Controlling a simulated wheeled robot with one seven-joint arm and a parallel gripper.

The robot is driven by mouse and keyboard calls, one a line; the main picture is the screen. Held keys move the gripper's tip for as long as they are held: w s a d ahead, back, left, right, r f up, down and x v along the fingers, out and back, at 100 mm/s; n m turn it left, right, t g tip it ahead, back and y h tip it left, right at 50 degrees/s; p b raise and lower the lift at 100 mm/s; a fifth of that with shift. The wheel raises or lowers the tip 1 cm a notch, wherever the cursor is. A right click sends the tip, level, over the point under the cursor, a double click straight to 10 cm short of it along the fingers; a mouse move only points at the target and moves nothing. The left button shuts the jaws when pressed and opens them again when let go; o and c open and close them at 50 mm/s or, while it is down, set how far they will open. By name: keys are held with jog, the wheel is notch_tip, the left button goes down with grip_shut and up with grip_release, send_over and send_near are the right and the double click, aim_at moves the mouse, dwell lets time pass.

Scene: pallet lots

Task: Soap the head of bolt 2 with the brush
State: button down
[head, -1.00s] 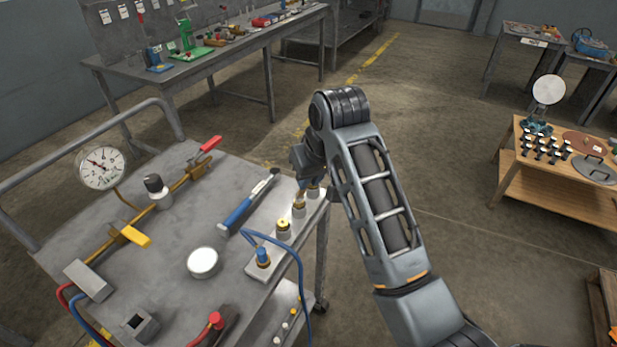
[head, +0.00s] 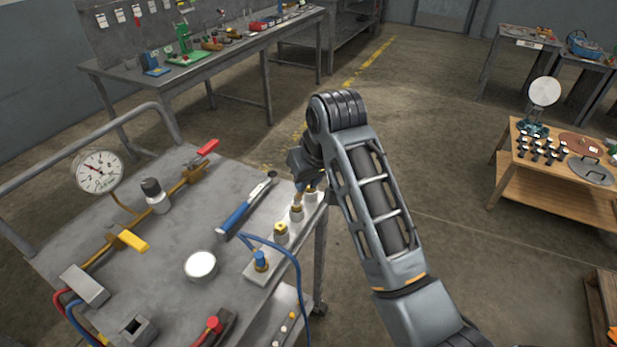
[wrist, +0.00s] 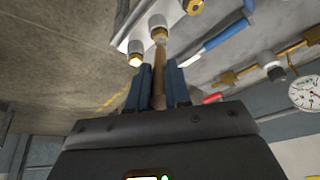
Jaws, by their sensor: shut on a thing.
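My gripper (wrist: 158,68) has its blue fingers shut on the brown handle of the brush (wrist: 159,85). In the wrist view the brush's far end overlaps the brass head of a bolt (wrist: 158,27), second from the near end of the bar there. I cannot tell whether they touch. The end bolt (wrist: 135,57) is beside it, and a third (wrist: 193,6) is cut by the frame's top. In the head view my gripper (head: 304,172) is partly hidden by my arm, above the far bolts of the row (head: 297,213). No number on the bolts is readable.
On the grey cart (head: 185,225) are a round white-topped dish (head: 200,266), a blue-handled tool (head: 243,210), a pressure gauge (head: 98,172) and brass pipework with a yellow lever (head: 132,240). A blue hose (head: 292,262) loops from a blue fitting (head: 261,261) over the cart's edge.

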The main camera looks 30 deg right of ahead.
jog(key=shift+s+a+f, duration=0.1)
jog(key=shift+s+a, duration=0.05)
jog(key=shift+a, duration=0.05)
jog(key=shift+s+a, duration=0.2)
jog(key=shift+a, duration=0.05)
jog(key=shift+w+d, duration=0.1)
jog(key=shift+d, duration=0.05)
dwell(0.4)
jog(key=shift+w+d, duration=0.2)
jog(key=shift+d, duration=0.15)
jog(key=shift+w+d, duration=0.2)
jog(key=shift+d, duration=0.05)
dwell(0.3)
jog(key=shift+a, duration=0.1)
jog(key=shift+s+a, duration=0.2)
jog(key=shift+a, duration=0.05)
jog(key=shift+s+a, duration=0.1)
dwell(0.4)
